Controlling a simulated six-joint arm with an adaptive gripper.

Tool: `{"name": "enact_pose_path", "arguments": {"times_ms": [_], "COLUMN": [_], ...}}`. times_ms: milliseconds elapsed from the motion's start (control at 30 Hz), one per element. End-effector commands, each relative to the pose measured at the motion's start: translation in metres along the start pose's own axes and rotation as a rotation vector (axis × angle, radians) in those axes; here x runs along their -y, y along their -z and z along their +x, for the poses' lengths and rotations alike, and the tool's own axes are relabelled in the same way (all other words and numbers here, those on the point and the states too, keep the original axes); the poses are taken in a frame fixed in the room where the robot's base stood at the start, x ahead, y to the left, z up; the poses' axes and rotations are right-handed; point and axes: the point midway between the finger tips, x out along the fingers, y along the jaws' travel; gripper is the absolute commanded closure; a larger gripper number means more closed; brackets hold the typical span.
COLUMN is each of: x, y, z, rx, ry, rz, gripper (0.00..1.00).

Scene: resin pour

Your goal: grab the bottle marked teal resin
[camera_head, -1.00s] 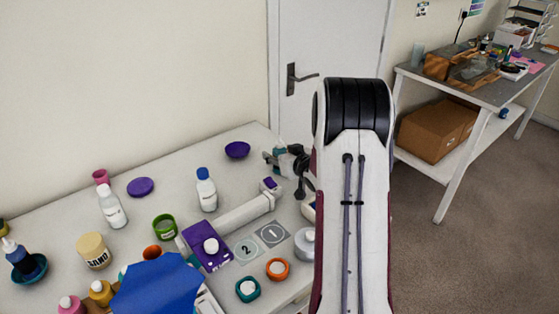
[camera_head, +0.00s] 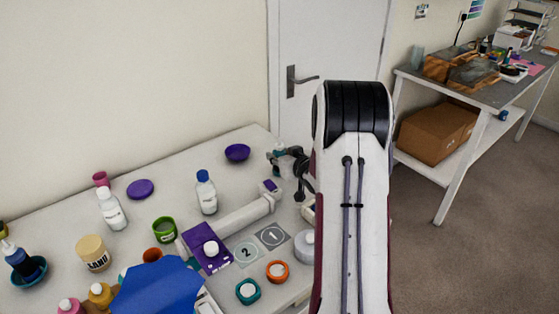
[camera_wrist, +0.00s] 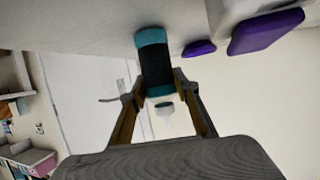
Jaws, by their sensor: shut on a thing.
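My gripper (camera_wrist: 158,86) is shut on a bottle (camera_wrist: 155,62) with teal bands at its ends and a dark band around its middle. A pale nozzle or cap (camera_wrist: 164,107) shows between the fingers in the wrist view. No lettering on the bottle can be read. In the head view my gripper (camera_head: 285,160) is at the far right corner of the table, and a small teal part of the bottle (camera_head: 278,145) shows beyond the fingers. The rest of it is hidden by the gripper.
A blue-capped white bottle (camera_head: 206,194) and a purple bowl (camera_head: 237,152) stand left of my gripper. A purple scale (camera_head: 207,247), numbered pads (camera_head: 246,252), an orange-rimmed jar (camera_head: 277,271) and a teal jar (camera_head: 248,290) are nearer. A door (camera_head: 330,60) is behind.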

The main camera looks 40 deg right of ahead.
Motion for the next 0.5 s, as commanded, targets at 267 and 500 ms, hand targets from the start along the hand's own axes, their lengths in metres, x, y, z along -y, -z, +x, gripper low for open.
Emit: {"name": "enact_pose_path", "arguments": {"times_ms": [267,500], "x": [0.0,0.0], "y": [0.008,0.029], "z": [-0.003,-0.011], "rx": [-0.003,-0.005], "ry": [0.001,0.0], "rz": [-0.001,-0.002], "gripper": [0.96,0.96]}}
